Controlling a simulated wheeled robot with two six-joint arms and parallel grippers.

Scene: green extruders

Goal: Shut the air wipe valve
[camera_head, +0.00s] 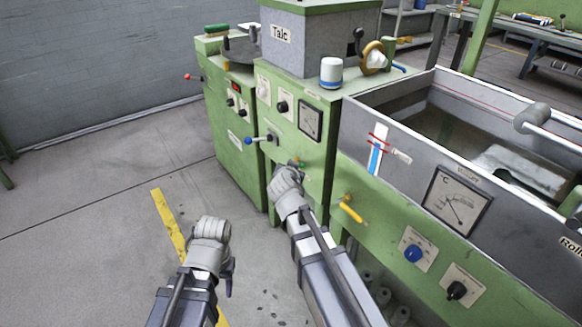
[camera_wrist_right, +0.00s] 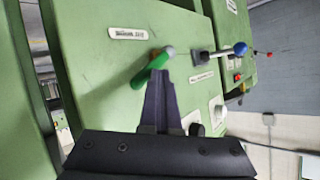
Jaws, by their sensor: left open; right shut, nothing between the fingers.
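A small valve with a green handle (camera_wrist_right: 152,69) sits on the green cabinet front, under a label too small to read surely. The handle slants, and its upper end meets a grey round fitting. In the head view the green valve handle (camera_head: 298,164) shows just beyond my right wrist. A yellow-handled valve (camera_head: 350,211) is lower right on the bath panel. My left gripper (camera_head: 229,282) hangs low over the floor, open and apart from everything.
A blue-knobbed lever (camera_head: 261,139) sticks out left of the green valve; it also shows in the wrist view (camera_wrist_right: 237,49). A long grey water tank (camera_head: 395,160) with dials and knobs stands at right. The floor at left, with a yellow stripe (camera_head: 168,222), is clear.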

